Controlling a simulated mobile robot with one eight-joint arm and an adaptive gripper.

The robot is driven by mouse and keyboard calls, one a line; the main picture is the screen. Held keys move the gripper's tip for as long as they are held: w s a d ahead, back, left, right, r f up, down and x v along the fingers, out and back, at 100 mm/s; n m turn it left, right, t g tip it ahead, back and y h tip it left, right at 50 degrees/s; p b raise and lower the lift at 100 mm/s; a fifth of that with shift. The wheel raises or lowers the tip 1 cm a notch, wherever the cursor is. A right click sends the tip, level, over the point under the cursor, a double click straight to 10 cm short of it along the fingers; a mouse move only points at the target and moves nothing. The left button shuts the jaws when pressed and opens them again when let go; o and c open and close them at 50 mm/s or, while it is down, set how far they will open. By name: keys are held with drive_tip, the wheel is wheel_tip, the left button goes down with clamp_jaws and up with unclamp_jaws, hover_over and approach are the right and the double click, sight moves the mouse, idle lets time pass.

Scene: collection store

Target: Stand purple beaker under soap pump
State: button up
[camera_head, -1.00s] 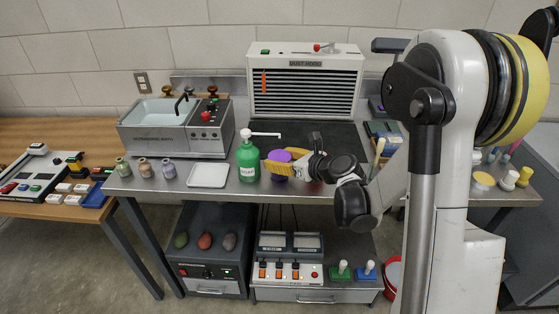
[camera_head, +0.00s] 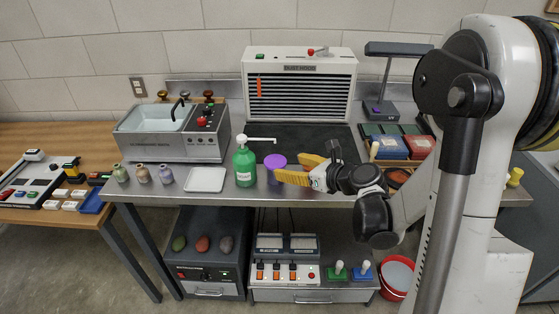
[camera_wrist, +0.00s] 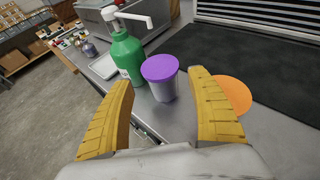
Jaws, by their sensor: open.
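The purple beaker (camera_head: 275,163), a grey cup with a purple top, stands upright on the steel bench; it also shows in the wrist view (camera_wrist: 161,77). The green soap pump bottle (camera_head: 244,166) stands just left of it, its white spout (camera_head: 262,140) pointing right toward the beaker. In the wrist view the bottle (camera_wrist: 127,55) is behind and left of the beaker. My gripper (camera_head: 295,170) has yellow fingers, open and empty, to the right of the beaker. In the wrist view the beaker is ahead, between the open fingers (camera_wrist: 158,100), with no contact visible.
An orange disc (camera_wrist: 232,95) lies right of my right finger. A white tray (camera_head: 206,180) and several small bottles (camera_head: 142,172) stand left of the soap. The ultrasonic bath (camera_head: 175,134) and dust hood (camera_head: 300,84) stand behind. The dark mat (camera_wrist: 265,60) is mostly clear.

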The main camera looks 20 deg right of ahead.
drive_tip(key=s+a+r+n+g+h, duration=0.1)
drive_tip(key=s+r+n+g+h, duration=0.1)
drive_tip(key=s+n, duration=1)
drive_tip(key=s+a+r+n+g+h, duration=0.2)
drive_tip(key=s+r+n, duration=0.4)
drive_tip(key=s+n, duration=0.5)
drive_tip(key=n+g+h, duration=0.1)
drive_tip(key=n+h, duration=0.1)
drive_tip(key=n, duration=0.5)
drive_tip(key=shift+s+n+p, duration=0.3)
drive_tip(key=shift+s+p, duration=0.05)
drive_tip(key=shift+p, duration=0.05)
